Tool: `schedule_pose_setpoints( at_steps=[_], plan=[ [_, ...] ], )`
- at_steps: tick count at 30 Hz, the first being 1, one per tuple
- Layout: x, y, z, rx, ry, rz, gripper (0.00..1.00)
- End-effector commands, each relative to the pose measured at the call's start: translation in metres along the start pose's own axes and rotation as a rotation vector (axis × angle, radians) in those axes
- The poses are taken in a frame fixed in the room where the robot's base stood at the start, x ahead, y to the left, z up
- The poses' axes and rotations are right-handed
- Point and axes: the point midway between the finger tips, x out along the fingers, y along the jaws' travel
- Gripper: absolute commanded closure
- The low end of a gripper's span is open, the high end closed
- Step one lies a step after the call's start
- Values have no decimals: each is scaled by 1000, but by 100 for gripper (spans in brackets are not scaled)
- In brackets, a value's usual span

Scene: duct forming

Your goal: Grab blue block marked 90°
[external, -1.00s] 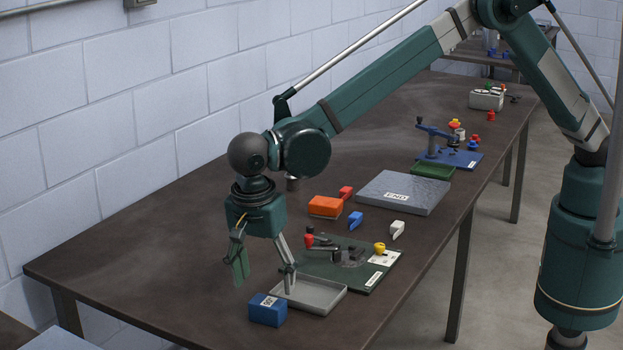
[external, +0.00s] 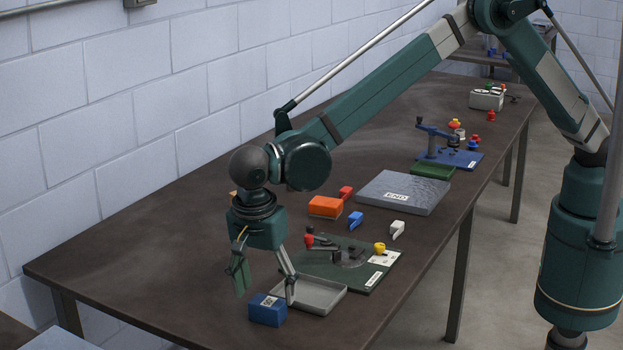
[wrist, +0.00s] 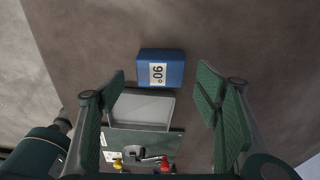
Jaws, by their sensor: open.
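The blue block (external: 268,310) sits on the brown table at its near end, close to the front edge, just beside the grey tray.
A grey tray (external: 334,297) lies beside the block, with a green bending fixture (external: 376,282) behind it. An orange block (external: 325,207), blue and white clips and a grey plate (external: 392,207) lie farther back. The table left of my gripper is clear.

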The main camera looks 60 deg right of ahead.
Motion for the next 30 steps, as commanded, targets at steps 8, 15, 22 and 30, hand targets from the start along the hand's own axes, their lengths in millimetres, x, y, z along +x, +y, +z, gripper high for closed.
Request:
schedule_pose_setpoints(
  at_steps=[8,15,22,30],
  plan=[
    [7,0,1,0,0,0,37],
    [32,0,3,0,0,0,37],
    [50,0,2,0,0,0,37],
    [52,0,2,0,0,0,37]
  ],
)
